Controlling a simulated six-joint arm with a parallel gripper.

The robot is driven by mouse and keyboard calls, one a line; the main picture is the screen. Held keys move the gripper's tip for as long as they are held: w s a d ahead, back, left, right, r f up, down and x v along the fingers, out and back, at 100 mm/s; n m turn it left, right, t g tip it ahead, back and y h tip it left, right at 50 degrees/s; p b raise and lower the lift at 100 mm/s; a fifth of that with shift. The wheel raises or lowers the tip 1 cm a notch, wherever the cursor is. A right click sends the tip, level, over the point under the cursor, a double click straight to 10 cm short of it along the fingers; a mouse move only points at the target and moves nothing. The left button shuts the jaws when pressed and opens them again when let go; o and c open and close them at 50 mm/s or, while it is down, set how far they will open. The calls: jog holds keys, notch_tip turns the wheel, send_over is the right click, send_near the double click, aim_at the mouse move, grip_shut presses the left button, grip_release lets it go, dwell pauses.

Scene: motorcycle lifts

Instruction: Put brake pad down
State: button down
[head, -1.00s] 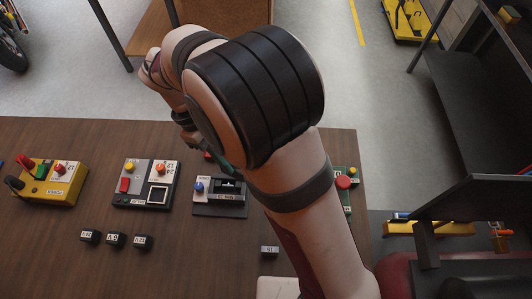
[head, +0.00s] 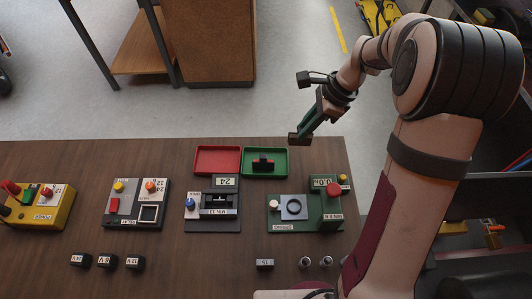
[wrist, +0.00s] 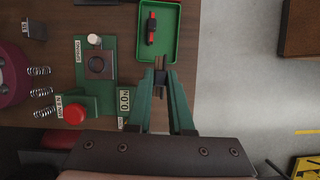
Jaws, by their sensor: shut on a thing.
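My gripper (head: 302,132) has green fingers. It is shut on a small dark brown block, which I take to be the brake pad (head: 298,140), held at the fingertips near the table's far edge. In the wrist view the fingertips (wrist: 160,80) close on the pad (wrist: 160,63), close to the near end of the green tray (wrist: 171,50). The head view shows the green tray (head: 282,174) left of my gripper, with a black and red piece (head: 263,160) in it. A red tray (head: 217,174) stands left of it and looks empty.
Devices stand along the table (head: 100,260): a thickness gauge marked 24 (head: 214,222), a spring tester (head: 325,210), a relay board (head: 136,204) and a yellow power box (head: 40,209). Small labelled blocks and springs lie in front. Open floor lies beyond the far edge.

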jog(key=shift+w+a+f, duration=0.5)
jog(key=shift+a+f, duration=0.95)
jog(key=shift+f, duration=0.15)
jog(key=shift+w+a+f, duration=0.45)
jog(key=shift+a+f, duration=1)
jog(key=shift+f, duration=0.1)
jog(key=shift+w+a+f, duration=0.5)
jog(key=shift+a+f, duration=0.95)
jog(key=shift+f, duration=0.15)
jog(key=shift+f, duration=0.1)
jog(key=c, duration=0.8)
grip_release()
